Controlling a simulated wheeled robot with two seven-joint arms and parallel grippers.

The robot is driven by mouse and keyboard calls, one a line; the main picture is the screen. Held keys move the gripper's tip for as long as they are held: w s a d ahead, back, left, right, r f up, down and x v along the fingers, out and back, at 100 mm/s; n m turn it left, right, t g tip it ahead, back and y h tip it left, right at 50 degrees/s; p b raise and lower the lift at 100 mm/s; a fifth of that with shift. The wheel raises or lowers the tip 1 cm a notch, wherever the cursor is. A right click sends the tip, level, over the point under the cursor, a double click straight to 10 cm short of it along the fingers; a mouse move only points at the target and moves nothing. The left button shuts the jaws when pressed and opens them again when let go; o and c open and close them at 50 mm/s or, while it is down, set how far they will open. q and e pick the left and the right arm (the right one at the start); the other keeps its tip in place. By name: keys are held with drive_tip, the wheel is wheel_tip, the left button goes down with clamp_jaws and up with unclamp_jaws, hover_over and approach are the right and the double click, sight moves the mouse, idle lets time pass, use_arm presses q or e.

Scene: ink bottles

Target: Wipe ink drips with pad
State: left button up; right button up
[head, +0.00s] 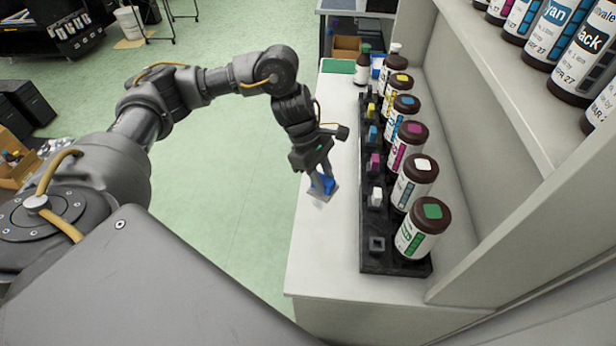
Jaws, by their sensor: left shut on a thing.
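My left gripper (321,179) points down over the left edge of the white counter (325,235). It is shut on a small pad (323,196) with a blue upper part and a pale lower face. The fingers partly hide the pad, and I cannot tell whether it touches the counter. No ink drips can be made out on the counter at this size. My right gripper is not in view.
A black rack (395,266) holds a row of ink bottles, the nearest being a green-capped bottle (418,235). Small coloured blocks line its left side. A green mat (338,66) lies at the back. A shelf (490,95) overhangs on the right. The counter's front left is clear.

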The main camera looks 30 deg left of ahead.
use_arm(q)
drive_tip(key=w+a+f+n+t, duration=0.1)
drive_tip(key=a+f+n, duration=0.3)
drive_tip(key=a+n, duration=0.1)
drive_tip(key=shift+t+y+b, duration=0.3)
drive_tip(key=shift+t+b, duration=0.05)
drive_tip(key=shift+t, duration=0.05)
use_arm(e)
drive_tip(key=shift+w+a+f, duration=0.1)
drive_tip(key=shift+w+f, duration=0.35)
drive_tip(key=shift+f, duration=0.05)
